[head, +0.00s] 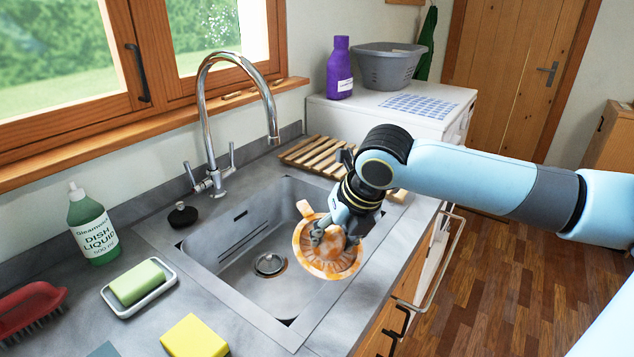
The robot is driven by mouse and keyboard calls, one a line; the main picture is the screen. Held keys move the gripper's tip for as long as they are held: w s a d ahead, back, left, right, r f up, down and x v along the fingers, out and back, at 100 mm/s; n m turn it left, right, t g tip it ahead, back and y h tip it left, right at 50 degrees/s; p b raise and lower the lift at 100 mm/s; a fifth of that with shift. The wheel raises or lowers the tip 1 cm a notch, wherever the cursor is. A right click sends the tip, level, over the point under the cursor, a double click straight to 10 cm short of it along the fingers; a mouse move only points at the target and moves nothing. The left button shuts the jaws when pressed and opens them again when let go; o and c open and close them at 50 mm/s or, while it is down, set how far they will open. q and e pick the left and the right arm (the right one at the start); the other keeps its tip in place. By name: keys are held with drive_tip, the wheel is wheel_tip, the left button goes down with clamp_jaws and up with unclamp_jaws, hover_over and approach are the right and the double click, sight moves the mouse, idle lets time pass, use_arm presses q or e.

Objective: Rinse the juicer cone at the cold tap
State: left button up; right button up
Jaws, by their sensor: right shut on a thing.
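The juicer cone (329,265) is an orange-and-white marbled dish with a ribbed dome and a small handle. My right gripper (325,232) is shut on it from above and holds it over the right part of the sink basin (230,272). The fingers hide part of the dome. The chrome tap (207,115) arches behind the basin, with its spout end (273,138) behind and left of the juicer cone, apart from it. Its two lever handles (190,175) stand at its base. No water shows at the spout. My left gripper is not in view.
Dish liquid (94,228), green soap on a white dish (150,297), a yellow sponge (194,338) and a red brush (30,312) are left and front of the sink. A black plug (182,214) lies behind it. A wooden rack (310,153) lies at the far right.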

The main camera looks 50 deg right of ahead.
drive_tip(key=shift+s+d+f, duration=0.25)
drive_tip(key=shift+s+d, duration=0.05)
drive_tip(key=shift+d, duration=0.05)
drive_tip(key=shift+s+d+f, duration=0.15)
drive_tip(key=shift+d, duration=0.05)
drive_tip(key=shift+s+f+t, duration=0.1)
drive_tip(key=shift+t, duration=0.2)
drive_tip(key=shift+w+f+b, duration=0.15)
drive_tip(key=shift+w+b, duration=0.4)
drive_tip(key=shift+b, duration=0.05)
drive_tip(key=w+d+f+b, duration=0.2)
drive_tip(key=w+b, duration=0.7)
drive_tip(key=w, duration=0.3)
drive_tip(key=shift+w+d+f, duration=0.15)
drive_tip(key=shift+w+f, duration=0.1)
drive_tip(key=shift+w, duration=0.15)
